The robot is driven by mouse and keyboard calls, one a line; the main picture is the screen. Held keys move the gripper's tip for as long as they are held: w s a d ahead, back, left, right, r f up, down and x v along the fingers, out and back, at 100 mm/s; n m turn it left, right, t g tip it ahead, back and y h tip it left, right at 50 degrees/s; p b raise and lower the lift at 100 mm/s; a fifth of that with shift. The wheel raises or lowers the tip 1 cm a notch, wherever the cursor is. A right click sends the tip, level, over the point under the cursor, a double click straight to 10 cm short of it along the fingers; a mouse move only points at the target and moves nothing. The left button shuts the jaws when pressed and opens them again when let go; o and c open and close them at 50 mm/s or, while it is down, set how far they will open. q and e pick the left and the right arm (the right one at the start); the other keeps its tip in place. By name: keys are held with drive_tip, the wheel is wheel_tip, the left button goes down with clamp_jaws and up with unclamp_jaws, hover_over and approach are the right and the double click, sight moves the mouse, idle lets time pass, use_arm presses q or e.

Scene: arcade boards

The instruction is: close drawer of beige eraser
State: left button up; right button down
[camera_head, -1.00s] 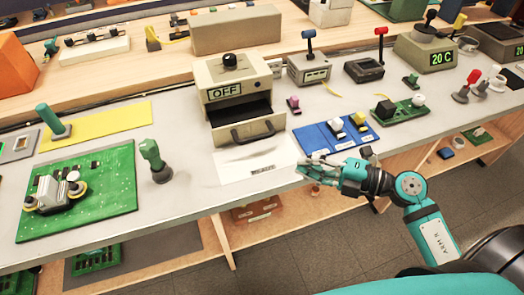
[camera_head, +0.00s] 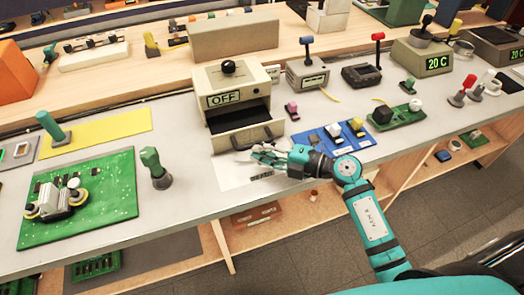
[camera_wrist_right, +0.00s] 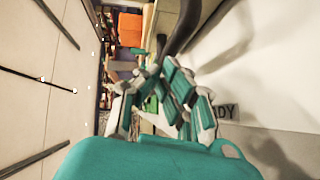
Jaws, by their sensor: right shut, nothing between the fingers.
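The beige eraser (camera_head: 238,88) is a box with a dark knob on top and an OFF display, standing on the grey counter. Its drawer (camera_head: 222,143) is pulled out at the front; the dark inside shows above the front panel with its dark handle. My right gripper (camera_head: 255,152) is shut and empty, just in front of the lower right part of the drawer front. I cannot tell whether it touches. In the right wrist view my gripper (camera_wrist_right: 170,95) shows beside a pale panel with a dark curved bar. My left gripper is not in view.
Right of the eraser lie a pink piece (camera_head: 291,111) and a blue board (camera_head: 311,141) with switches. On the left are a green joystick (camera_head: 155,168) and a green circuit board (camera_head: 110,190). A white labelled sheet (camera_head: 228,174) lies before the drawer.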

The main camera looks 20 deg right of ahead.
sight(258, 126)
drive_tip(key=shift+w, duration=0.15)
drive_tip(key=w, duration=1)
drive_tip(key=shift+w+a+f, duration=0.1)
drive_tip(key=shift+w+a, duration=0.05)
drive_tip(key=shift+w, duration=0.05)
drive_tip(key=shift+s, duration=0.1)
